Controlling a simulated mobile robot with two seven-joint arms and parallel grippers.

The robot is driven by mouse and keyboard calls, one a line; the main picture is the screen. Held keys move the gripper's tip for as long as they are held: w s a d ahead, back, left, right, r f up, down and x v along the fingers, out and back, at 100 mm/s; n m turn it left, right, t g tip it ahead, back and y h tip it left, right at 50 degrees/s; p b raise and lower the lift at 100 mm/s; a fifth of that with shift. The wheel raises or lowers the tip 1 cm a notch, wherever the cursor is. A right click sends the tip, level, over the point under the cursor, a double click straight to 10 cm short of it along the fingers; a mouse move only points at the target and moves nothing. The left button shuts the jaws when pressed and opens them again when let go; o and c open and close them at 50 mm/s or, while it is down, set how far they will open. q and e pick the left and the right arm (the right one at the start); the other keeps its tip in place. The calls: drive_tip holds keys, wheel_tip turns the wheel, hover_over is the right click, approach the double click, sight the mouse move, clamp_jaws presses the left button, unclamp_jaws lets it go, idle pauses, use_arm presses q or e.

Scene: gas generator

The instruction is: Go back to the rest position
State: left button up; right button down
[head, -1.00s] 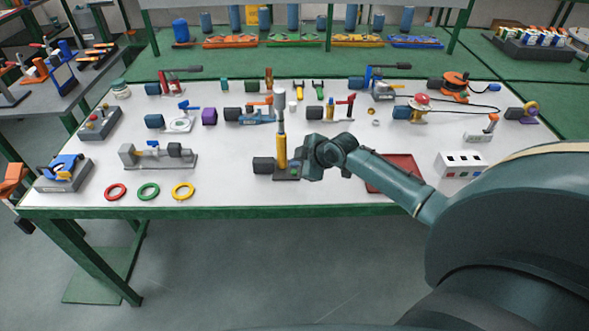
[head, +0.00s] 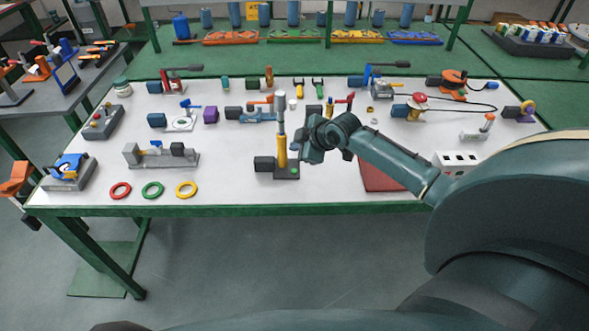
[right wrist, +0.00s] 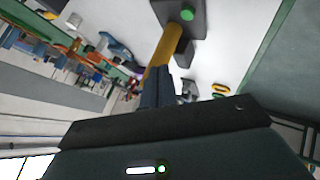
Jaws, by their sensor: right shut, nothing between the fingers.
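My right gripper (head: 303,152) is shut and empty above the middle of the white table (head: 230,190). It is just right of an upright device (head: 281,150) with a yellow post, a grey top and a dark base with a green button. In the right wrist view my shut fingers (right wrist: 156,84) point toward the yellow post (right wrist: 166,42), which they partly overlap. The green button (right wrist: 187,13) shows beyond it. I cannot tell the exact gap between fingers and post. My left gripper is out of view.
Red, green and yellow rings (head: 153,190) lie along the front edge. A grey vise-like device (head: 160,155) stands at left. A red tray (head: 378,175) lies partly under my right forearm. A white socket box (head: 455,162) is at right. Several devices fill the back.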

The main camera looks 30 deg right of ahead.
idle(0.3)
drive_tip(key=shift+g+y, duration=0.3)
drive_tip(key=shift+g, duration=0.4)
drive_tip(key=s+a+f, duration=0.1)
drive_tip(key=a, duration=0.1)
drive_tip(key=s+a+f, duration=0.1)
drive_tip(key=s+a, duration=0.1)
drive_tip(key=s+a+f, duration=0.1)
drive_tip(key=s+a, duration=0.1)
drive_tip(key=shift+a+f, duration=0.1)
drive_tip(key=shift+f, duration=0.25)
drive_tip(key=s+a+f+m+g, duration=0.1)
drive_tip(key=s+a+f+m, duration=0.1)
drive_tip(key=s+a, duration=0.65)
drive_tip(key=s+r+m+g+h, duration=0.3)
drive_tip(key=s+m, duration=0.4)
drive_tip(key=s, duration=1.2)
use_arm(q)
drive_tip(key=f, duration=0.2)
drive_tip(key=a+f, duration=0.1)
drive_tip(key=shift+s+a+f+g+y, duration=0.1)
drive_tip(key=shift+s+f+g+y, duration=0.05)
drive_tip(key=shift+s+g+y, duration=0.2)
use_arm(e)
drive_tip(key=w+a+f+t+y, duration=0.3)
drive_tip(key=w+a+f+t, duration=0.2)
drive_tip(key=f, duration=0.4)
drive_tip(key=shift+w+a+f+n+t+y, duration=0.15)
drive_tip(key=shift+a+f+n+t+y, duration=0.2)
drive_tip(key=shift+t, duration=0.25)
